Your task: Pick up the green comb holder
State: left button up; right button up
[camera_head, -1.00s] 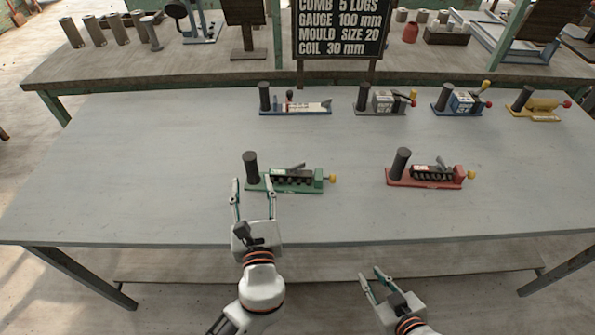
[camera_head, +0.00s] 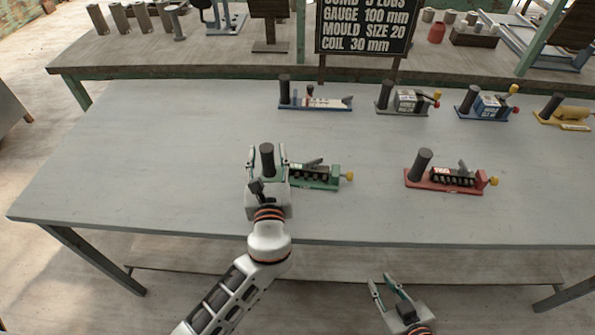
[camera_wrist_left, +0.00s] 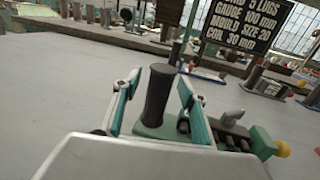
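The green comb holder (camera_head: 318,176) lies on the grey table, with a dark upright cylinder at its left end and a yellow knob at its right end. It also shows in the left wrist view (camera_wrist_left: 262,143). My left gripper (camera_head: 267,152) is open, with its fingers on either side of the dark cylinder. In the left wrist view the cylinder stands between the two teal finger pads (camera_wrist_left: 160,105), with a gap visible on its left. The gripper hides part of the holder's base. My right gripper (camera_head: 390,284) is open and empty, in front of the table's near edge.
A red holder (camera_head: 445,180) stands to the right. Blue-and-white (camera_head: 315,102), grey (camera_head: 405,103), blue (camera_head: 487,105) and yellow (camera_head: 567,117) holders stand in a row behind. The table's left side (camera_head: 150,160) is clear. A sign (camera_head: 365,28) stands on the back bench.

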pick_arm(q)
grip_shut()
jog(key=shift+r, duration=0.15)
